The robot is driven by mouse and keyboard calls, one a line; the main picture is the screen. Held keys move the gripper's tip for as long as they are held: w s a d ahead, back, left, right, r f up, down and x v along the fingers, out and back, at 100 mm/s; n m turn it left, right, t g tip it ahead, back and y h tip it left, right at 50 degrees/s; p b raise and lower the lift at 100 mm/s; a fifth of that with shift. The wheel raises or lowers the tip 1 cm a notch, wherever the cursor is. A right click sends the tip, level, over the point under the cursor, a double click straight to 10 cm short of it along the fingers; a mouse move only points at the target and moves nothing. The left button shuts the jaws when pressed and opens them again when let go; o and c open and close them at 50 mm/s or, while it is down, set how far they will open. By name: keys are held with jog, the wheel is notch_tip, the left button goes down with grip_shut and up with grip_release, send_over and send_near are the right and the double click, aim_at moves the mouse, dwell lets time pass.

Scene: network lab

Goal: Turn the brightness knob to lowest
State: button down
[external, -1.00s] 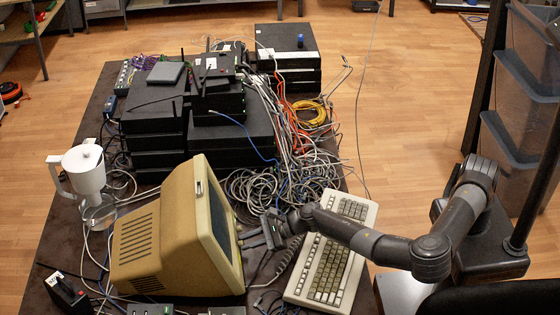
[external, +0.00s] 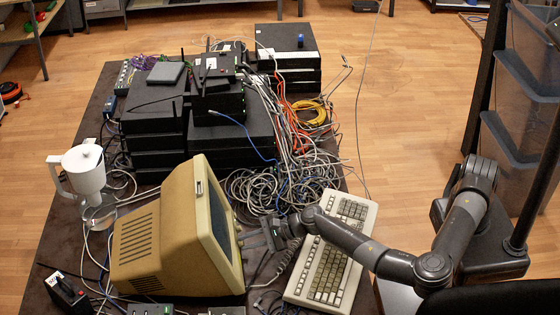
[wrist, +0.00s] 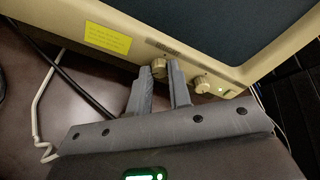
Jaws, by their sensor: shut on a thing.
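A beige CRT monitor (external: 165,235) stands on the table, its screen facing right toward my arm. In the wrist view, its lower bezel (wrist: 130,18) carries two small round knobs. The left knob (wrist: 159,68) sits between the fingertips of my gripper (wrist: 161,70), which is shut on it. The right knob (wrist: 202,85) is just outside the right finger.
A beige keyboard (external: 330,270) lies under my forearm. Tangled cables (external: 265,190) and stacked black boxes (external: 155,140) fill the table behind. A white jug (external: 84,168) stands left.

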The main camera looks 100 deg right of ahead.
jog(key=shift+f, duration=0.15)
jog(key=c, duration=1.4)
grip_release()
jog(key=shift+o, duration=0.4)
jog(key=shift+r, duration=0.25)
notch_tip(320, 180, up, 4)
jog(key=s+d+r, duration=0.5)
jog(key=d+r, duration=0.1)
jog(key=d, duration=0.4)
jog(key=shift+s+d+r, duration=0.15)
jog(key=shift+s+r, duration=0.15)
jog(key=shift+r, duration=0.05)
jog(key=shift+r, duration=0.1)
